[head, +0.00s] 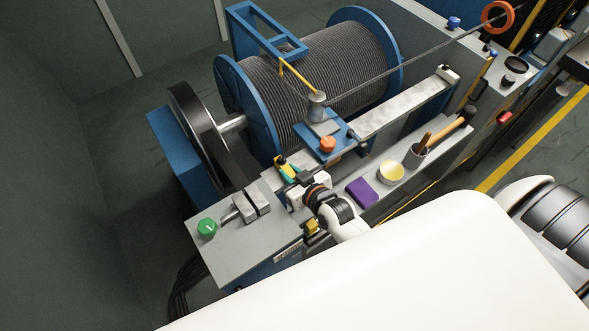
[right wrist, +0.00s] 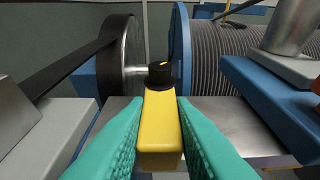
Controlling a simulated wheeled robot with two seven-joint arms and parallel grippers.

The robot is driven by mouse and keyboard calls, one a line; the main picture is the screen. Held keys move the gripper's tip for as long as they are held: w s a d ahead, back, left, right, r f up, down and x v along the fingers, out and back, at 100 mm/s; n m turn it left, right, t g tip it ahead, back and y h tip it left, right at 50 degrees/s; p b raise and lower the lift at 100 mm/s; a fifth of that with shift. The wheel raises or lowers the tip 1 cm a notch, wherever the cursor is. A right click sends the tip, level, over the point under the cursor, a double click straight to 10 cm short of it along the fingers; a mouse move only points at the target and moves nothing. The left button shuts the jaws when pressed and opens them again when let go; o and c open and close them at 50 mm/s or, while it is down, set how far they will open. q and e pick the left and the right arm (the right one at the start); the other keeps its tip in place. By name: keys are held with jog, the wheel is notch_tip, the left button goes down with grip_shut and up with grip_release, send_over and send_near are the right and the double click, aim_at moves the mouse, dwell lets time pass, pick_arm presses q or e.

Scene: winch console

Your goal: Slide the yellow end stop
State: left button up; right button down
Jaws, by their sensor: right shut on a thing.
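The yellow end stop (right wrist: 160,130) is a block with a black knob (right wrist: 159,75) on top. It sits on the pale metal rail (right wrist: 232,133) near the rail's near-left end. My right gripper (right wrist: 158,145) has its teal fingers shut on both sides of the block. In the head view the right gripper (head: 288,170) reaches in at the left end of the rail, and it partly hides the yellow stop. My left gripper is not in view.
A blue carriage (head: 338,143) with an orange knob stands on the rail to the right, below the cable drum (head: 328,68). A green knob (head: 207,228) is at left.

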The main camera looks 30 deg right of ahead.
jog(key=c, duration=1.5)
grip_release()
jog(key=shift+a, duration=0.2)
jog(key=shift+o, duration=1.3)
jog(key=shift+a, duration=0.1)
jog(key=shift+s, duration=0.2)
jog(key=b+v, duration=0.1)
jog(key=v, duration=1)
jog(key=shift+s+r, duration=0.2)
jog(key=shift+s, duration=0.1)
